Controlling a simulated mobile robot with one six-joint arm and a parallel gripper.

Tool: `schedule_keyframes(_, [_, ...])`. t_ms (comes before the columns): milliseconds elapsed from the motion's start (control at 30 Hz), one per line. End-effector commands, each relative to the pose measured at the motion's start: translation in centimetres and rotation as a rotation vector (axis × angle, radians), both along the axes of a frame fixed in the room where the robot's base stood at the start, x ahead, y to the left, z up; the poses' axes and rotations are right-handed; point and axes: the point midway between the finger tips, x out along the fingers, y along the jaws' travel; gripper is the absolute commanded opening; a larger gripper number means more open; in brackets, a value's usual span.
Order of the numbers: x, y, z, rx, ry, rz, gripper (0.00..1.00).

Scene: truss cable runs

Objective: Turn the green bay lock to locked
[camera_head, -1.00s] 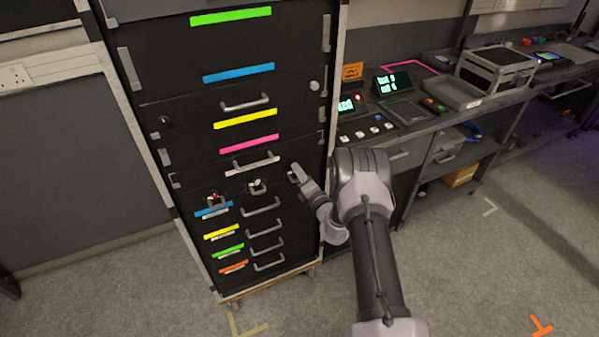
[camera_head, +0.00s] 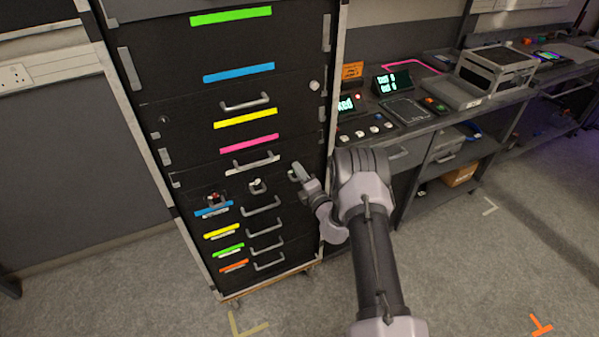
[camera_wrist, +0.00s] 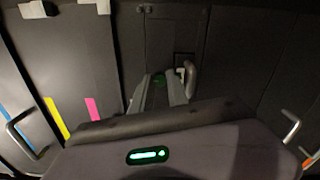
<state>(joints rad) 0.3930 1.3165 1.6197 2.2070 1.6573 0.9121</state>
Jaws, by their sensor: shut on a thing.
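The black cabinet (camera_head: 225,140) stands at the left of the head view. My gripper (camera_head: 297,172) is at its right side, just right of a pale handle below the pink strip. In the wrist view, my gripper (camera_wrist: 162,92) is shut on a small green part (camera_wrist: 159,80), which looks like the green bay lock. The fingers hide most of it, so its turn angle cannot be told. A lock with a pale lever (camera_head: 256,186) and one with a red part (camera_head: 213,199) sit to the left. A grey lever (camera_wrist: 190,76) stands just beyond my fingers.
Drawer handles (camera_head: 265,226) stick out below the locks. A bench (camera_head: 405,130) with lit displays and buttons stands right of the cabinet, with a metal case (camera_head: 497,70) on it. The floor at lower right is clear.

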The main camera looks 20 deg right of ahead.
Motion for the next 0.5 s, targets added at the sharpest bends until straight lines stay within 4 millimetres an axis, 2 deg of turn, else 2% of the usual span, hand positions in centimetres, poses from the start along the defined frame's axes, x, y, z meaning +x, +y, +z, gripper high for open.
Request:
schedule_keyframes(33, [-0.06, 0.05, -0.14, 0.001, 0.003, 0.001, 0.21])
schedule_keyframes(133, [-0.05, 0.04, -0.12, 0.0, 0.002, 0.0, 0.41])
schedule_keyframes(500, [-0.42, -0.01, 0.0, -0.001, 0.001, 0.001, 0.41])
